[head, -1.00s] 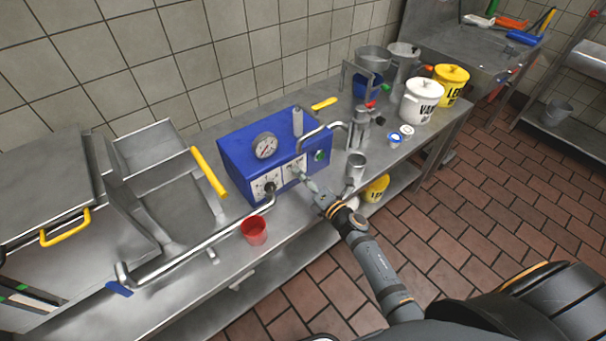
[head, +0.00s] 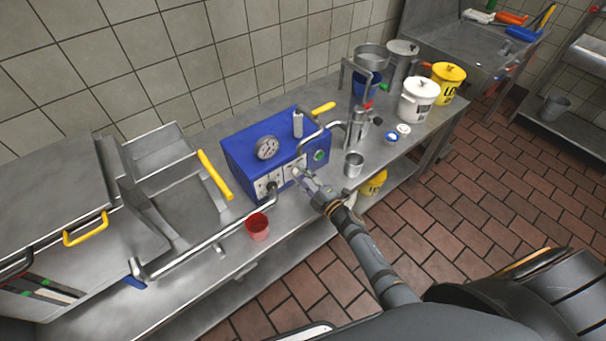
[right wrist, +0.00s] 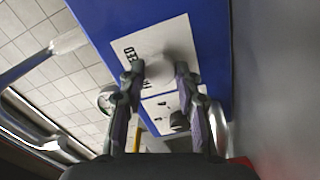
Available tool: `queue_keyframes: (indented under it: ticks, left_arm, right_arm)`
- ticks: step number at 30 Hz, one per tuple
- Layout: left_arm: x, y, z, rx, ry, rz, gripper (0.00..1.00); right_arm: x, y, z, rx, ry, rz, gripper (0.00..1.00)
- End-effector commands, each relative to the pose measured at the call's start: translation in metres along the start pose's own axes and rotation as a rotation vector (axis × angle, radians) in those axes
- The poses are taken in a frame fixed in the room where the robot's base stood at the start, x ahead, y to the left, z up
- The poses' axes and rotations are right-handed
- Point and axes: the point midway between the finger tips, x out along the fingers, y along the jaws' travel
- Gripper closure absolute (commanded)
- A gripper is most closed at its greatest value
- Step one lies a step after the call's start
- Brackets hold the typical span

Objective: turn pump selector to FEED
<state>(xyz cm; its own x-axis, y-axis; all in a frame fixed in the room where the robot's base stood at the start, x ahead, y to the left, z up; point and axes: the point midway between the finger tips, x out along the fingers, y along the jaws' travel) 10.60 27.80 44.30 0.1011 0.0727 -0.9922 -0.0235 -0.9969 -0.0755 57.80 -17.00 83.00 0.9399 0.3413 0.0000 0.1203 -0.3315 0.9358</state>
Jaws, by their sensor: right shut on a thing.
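The blue pump box (head: 238,150) stands on the steel counter, with a round gauge (head: 267,147) on top and white panels on its front. My right gripper (head: 299,175) is at the right-hand white panel. In the right wrist view its fingers (right wrist: 160,70) are shut on the grey pump selector (right wrist: 166,52), which looks blurred between them. Letters ending in "ED" show on the white panel (right wrist: 150,42) left of the selector; another label is partly hidden by a finger. I cannot read the selector's exact pointing direction. My left gripper is not in view.
A second dark knob (right wrist: 179,121) sits on the neighbouring panel. A red cup (head: 257,228) stands under the box's pipe, and a metal cup (head: 353,164) stands to the right. White (head: 417,100) and yellow (head: 448,82) canisters stand farther right.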

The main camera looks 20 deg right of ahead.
Motion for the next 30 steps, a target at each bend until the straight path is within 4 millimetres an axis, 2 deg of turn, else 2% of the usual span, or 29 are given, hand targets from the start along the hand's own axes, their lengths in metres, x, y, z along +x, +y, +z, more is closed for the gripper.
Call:
queue_keyframes:
  ticks: [9, 21, 22, 27, 30]
  left_arm:
    - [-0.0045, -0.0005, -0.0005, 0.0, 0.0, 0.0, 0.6]
    - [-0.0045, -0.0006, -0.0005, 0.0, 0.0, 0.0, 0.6]
    - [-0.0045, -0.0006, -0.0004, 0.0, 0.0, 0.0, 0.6]
    - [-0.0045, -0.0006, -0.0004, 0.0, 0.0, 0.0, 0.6]
    - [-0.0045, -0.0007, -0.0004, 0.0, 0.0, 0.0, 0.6]
  right_arm:
    - [-0.0003, -0.0006, 0.0001, 0.066, -0.001, -0.001, 0.98]
    - [-0.0005, -0.0011, 0.0002, 0.072, -0.001, -0.001, 0.98]
    - [-0.0005, -0.0011, 0.0002, 0.072, -0.001, -0.001, 0.64]
    - [-0.0003, -0.0008, 0.0001, 0.071, -0.001, -0.001, 0.44]
    - [-0.0002, -0.0005, 0.0001, 0.07, 0.0, 0.0, 0.44]
